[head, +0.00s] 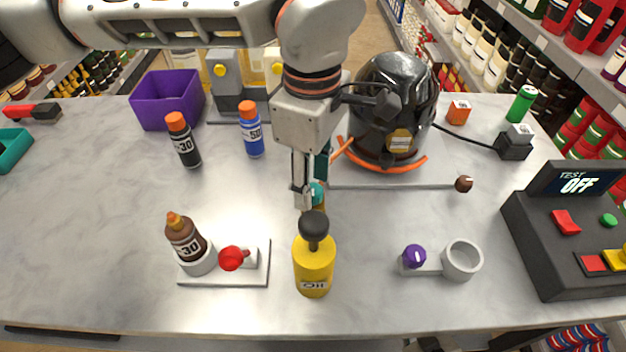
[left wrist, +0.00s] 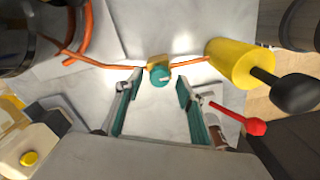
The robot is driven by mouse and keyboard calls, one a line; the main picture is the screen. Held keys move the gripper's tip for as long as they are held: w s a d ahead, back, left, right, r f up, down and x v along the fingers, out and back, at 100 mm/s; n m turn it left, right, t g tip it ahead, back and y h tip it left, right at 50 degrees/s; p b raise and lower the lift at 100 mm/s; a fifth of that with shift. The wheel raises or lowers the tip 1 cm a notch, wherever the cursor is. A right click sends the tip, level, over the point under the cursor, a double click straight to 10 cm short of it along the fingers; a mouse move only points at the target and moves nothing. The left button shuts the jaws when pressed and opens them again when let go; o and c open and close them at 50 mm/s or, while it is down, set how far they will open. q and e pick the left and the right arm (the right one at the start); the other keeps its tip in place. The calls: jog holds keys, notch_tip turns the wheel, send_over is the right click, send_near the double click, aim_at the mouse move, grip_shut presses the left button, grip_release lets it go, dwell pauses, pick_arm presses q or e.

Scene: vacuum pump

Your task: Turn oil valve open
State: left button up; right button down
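The oil valve is a small brass-coloured body with a round teal knob (left wrist: 160,76), in line with an orange hose on both sides. Its teal knob also shows in the head view (head: 318,188), partly hidden by my gripper. A yellow oil can (head: 314,268) with a black knob stands in front of it; it is also in the left wrist view (left wrist: 240,66). My left gripper (left wrist: 158,82) is open above the valve, its teal-padded fingers on either side of the knob in the picture and apart from it. My right gripper is not in view.
The black pump (head: 393,90) stands behind the valve. A rod with a brown ball (head: 464,184) extends right of it. A brown bottle (head: 186,240) sits in a holder beside a red knob (head: 231,258) at left. A control box (head: 570,240) reading OFF is at right.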

pick_arm(q)
jog(key=shift+f, duration=0.35)
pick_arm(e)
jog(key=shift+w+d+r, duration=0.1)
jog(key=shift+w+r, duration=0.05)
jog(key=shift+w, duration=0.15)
pick_arm(q)
grip_shut()
